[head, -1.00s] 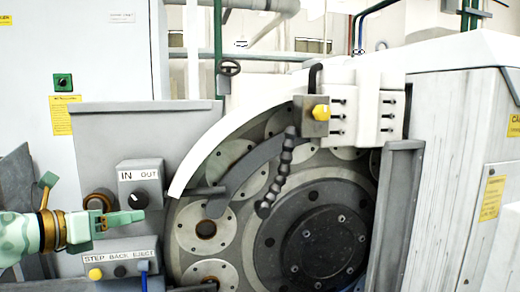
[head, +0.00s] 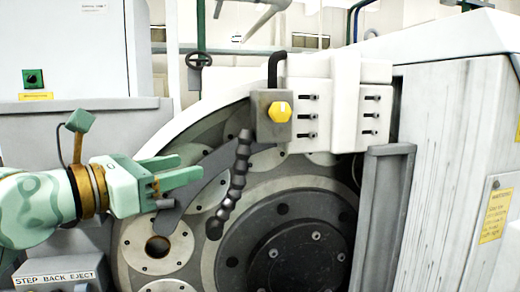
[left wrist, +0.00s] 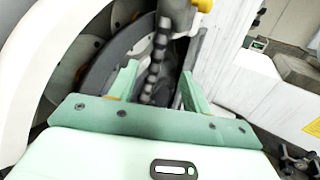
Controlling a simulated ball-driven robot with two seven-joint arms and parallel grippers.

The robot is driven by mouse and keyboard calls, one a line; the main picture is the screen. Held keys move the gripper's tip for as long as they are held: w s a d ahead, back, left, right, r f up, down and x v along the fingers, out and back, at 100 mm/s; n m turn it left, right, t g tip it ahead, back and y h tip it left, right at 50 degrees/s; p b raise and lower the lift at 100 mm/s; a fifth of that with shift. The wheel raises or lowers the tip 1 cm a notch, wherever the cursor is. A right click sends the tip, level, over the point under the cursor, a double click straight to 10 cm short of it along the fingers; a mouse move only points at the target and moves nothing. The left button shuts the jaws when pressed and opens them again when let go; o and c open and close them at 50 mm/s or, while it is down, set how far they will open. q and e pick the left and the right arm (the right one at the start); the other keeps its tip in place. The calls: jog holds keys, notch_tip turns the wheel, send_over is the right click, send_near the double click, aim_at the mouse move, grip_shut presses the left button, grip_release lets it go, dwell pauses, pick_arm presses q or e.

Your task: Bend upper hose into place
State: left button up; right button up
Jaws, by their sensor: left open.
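The upper hose (head: 235,185) is a dark, segmented, bendable hose. In the head view it hangs down from below the grey block with the yellow knob (head: 279,111), in front of the grinder's round face. My left gripper (head: 190,172) is pale green and open, with its fingers pointing right towards the hose, left of it and apart from it. In the left wrist view the hose (left wrist: 158,55) shows beyond and between the two open fingers (left wrist: 155,85). My right gripper is not in view.
A white curved guard (head: 150,125) arches over the grinder disc (head: 300,240). A white block with several black bolts (head: 335,110) sits right of the knob. A grey upright post (head: 385,200) stands at the right.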

pick_arm(q)
jog(key=p, duration=0.3)
send_near(248, 152)
jog(key=w, duration=0.2)
jog(key=p+x, duration=0.2)
jog(key=x, duration=0.7)
jog(key=shift+w+f, duration=0.1)
jog(key=shift+w+d+f+p, duration=0.15)
jog(key=shift+w+d+p, duration=0.25)
jog(key=shift+w+d, duration=0.05)
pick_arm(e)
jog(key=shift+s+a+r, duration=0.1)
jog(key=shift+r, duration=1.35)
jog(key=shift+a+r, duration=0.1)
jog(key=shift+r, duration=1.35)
pick_arm(q)
grip_shut()
jog(key=shift+a, duration=0.1)
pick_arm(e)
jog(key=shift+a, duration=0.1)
